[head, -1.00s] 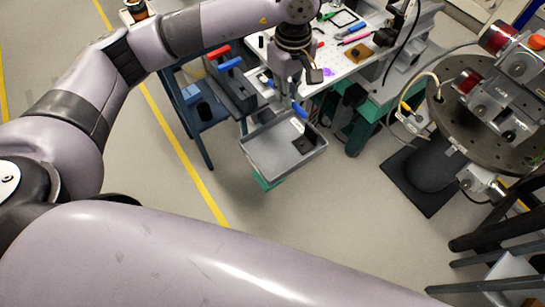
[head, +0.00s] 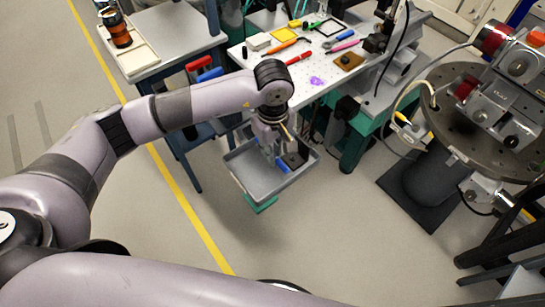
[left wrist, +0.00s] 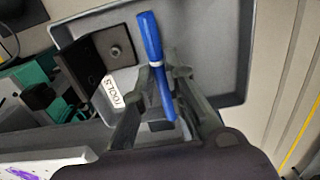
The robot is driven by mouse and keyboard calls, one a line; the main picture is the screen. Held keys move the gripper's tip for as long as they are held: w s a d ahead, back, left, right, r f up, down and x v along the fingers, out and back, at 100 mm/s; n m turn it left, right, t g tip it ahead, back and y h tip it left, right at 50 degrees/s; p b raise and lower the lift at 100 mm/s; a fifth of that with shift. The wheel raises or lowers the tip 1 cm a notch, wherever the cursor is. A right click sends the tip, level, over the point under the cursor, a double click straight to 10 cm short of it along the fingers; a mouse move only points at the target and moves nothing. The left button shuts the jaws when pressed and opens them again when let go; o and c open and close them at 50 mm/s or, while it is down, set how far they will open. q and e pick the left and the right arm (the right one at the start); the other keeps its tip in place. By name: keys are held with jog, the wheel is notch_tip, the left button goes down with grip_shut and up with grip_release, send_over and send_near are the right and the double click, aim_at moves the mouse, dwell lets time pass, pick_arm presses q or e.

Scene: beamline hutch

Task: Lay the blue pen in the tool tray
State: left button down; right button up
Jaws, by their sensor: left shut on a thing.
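The blue pen (left wrist: 151,42) is between the fingers of my left gripper (left wrist: 163,88) in the left wrist view, and the jaws are shut on it. The pen also shows in the head view (head: 283,165), below my left gripper (head: 276,150). The grey tool tray (head: 238,180) is under the gripper and pen; its floor also shows in the left wrist view (left wrist: 212,45). A white TOOLS label (left wrist: 113,88) is near the tray's left side. I cannot tell whether the pen touches the tray floor. My right gripper is not visible.
A dark block with a round knob (left wrist: 100,58) is at the tray's left in the wrist view, beside the pen. The white perforated bench (head: 320,75) behind the tray holds pens and small tools. A round metal stage (head: 480,110) stands at right.

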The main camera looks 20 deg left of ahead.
pick_arm(q)
notch_tip(320, 180, down, 3)
jog(key=shift+s+f+b, duration=0.1)
jog(key=shift+b, duration=0.5)
jog(key=shift+w+f, duration=0.1)
jog(key=shift+w, duration=0.15)
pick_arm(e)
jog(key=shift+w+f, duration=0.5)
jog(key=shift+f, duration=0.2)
pick_arm(q)
jog(key=shift+s, duration=0.15)
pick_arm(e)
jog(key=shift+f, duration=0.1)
pick_arm(q)
jog(key=shift+f, duration=0.1)
jog(key=c, duration=1.9)
grip_release()
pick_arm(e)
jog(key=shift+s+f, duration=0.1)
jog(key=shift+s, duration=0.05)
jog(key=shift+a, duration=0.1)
